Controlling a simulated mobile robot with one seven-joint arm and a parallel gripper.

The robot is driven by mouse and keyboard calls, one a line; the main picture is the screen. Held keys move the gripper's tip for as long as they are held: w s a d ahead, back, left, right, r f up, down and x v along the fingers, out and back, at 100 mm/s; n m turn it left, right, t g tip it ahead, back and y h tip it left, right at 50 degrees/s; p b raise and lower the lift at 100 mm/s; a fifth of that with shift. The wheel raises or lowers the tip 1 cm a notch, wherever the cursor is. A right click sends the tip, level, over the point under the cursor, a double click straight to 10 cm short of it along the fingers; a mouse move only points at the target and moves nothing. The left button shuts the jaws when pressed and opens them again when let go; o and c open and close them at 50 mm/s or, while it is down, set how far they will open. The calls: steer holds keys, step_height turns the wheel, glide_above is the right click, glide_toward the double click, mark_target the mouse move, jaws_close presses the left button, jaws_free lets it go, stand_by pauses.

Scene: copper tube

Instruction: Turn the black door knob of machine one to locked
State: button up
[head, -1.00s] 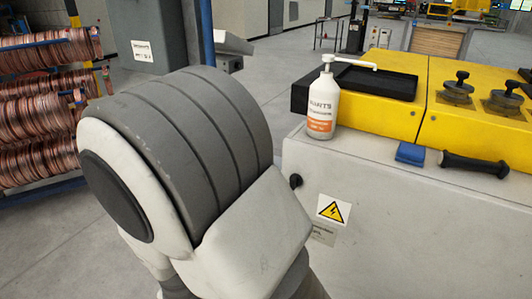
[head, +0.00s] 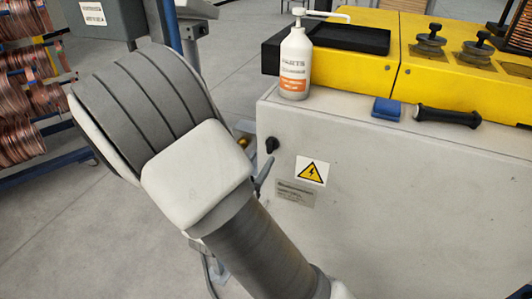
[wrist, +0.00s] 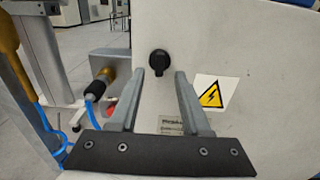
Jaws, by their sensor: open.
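The black door knob (head: 271,145) sits on the white front panel of the machine (head: 400,200), left of a yellow warning sign. In the wrist view the knob (wrist: 160,63) shows just beyond and between the fingertips, a little above them in the picture. My gripper (wrist: 160,75) is open and empty, its two grey fingers pointing at the panel on either side of the knob's line. I cannot tell the exact gap between fingertips and knob.
A yellow warning sign (wrist: 212,94) is right of the knob.

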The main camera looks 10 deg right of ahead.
mark_target(268, 148)
steer(key=shift+x, duration=2.2)
jaws_close()
